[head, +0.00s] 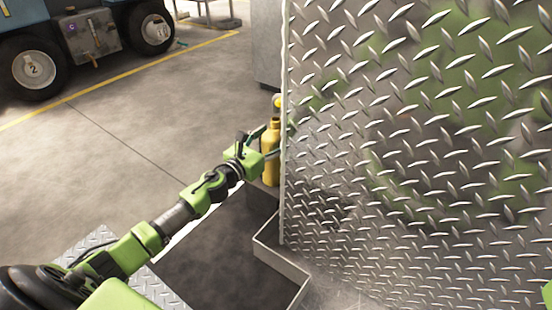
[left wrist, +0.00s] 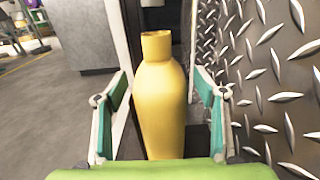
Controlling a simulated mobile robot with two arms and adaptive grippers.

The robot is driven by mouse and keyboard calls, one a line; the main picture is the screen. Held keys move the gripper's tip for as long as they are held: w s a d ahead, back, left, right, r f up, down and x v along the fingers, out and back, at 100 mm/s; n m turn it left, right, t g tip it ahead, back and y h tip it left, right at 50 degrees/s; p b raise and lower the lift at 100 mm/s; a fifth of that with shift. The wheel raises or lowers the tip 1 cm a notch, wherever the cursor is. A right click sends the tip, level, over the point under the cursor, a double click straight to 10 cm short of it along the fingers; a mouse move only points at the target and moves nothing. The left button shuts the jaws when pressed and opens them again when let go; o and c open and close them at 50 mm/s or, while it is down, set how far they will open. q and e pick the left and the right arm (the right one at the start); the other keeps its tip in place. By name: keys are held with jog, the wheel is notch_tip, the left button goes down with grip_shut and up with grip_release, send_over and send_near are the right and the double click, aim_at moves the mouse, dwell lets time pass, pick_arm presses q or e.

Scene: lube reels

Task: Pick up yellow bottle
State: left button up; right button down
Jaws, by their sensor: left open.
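The yellow bottle (head: 270,170) stands upright beside the left edge of the diamond-plate metal wall in the head view. In the left wrist view the yellow bottle (left wrist: 163,110) fills the middle, with its narrow neck on top. My left gripper (head: 267,143) reaches it from the left and is open. In the left wrist view my left gripper (left wrist: 162,90) has one teal-padded finger on each side of the bottle, with gaps showing. The bottle's lower end is hidden there by the green gripper body. My right gripper is not in view.
The diamond-plate wall (head: 420,130) stands close on the right of the bottle. A low metal-edged tray (head: 280,262) lies below. A grey cabinet (head: 266,45) stands behind. Open concrete floor (head: 150,110) lies to the left, with a wheeled vehicle (head: 90,35) beyond.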

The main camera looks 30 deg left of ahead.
pick_arm(q)
jog(key=shift+w, duration=0.45)
grip_shut()
jog(key=shift+r, duration=0.15)
jog(key=shift+r, duration=0.1)
